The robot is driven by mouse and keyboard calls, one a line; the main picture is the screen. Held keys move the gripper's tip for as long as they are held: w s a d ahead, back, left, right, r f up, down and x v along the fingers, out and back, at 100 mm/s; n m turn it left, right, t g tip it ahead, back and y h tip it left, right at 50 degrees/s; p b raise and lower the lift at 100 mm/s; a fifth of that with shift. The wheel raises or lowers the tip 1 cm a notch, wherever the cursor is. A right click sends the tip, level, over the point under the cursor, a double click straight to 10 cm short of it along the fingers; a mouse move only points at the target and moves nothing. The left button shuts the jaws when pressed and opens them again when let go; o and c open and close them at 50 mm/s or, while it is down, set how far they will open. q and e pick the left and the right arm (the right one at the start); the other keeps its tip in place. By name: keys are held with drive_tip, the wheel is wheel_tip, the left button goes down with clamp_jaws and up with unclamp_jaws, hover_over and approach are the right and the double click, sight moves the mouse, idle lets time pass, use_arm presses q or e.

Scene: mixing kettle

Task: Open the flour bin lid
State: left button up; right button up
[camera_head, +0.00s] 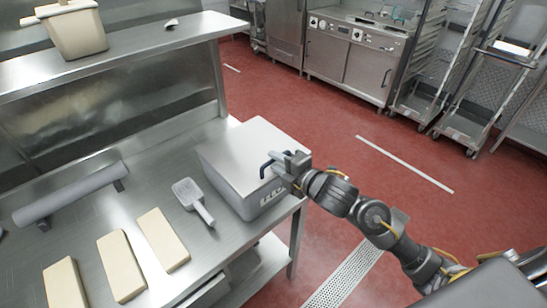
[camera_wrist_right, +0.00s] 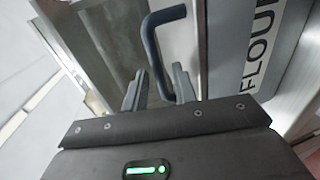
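The flour bin (camera_head: 240,185) is a grey metal box at the right end of the steel worktable. Its flat lid (camera_head: 252,148) is down. A dark blue bar handle (camera_head: 266,166) is on the lid's right side; it also shows in the right wrist view (camera_wrist_right: 152,42). My right gripper (camera_head: 284,165) is at the handle, coming from the right. In the wrist view its fingers (camera_wrist_right: 158,88) are apart, with the lower end of the handle between them, closer to the right finger. Whether they touch it is unclear. The FLOUR label (camera_wrist_right: 262,45) is beside it. My left gripper is out of view.
A white scoop (camera_head: 190,197) lies left of the bin. Several pale blocks (camera_head: 163,238) and a grey rolling pin (camera_head: 70,194) lie on the worktable (camera_head: 215,255). Red floor is open to the right.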

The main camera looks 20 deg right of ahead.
drive_tip(key=shift+x, duration=0.9)
clamp_jaws()
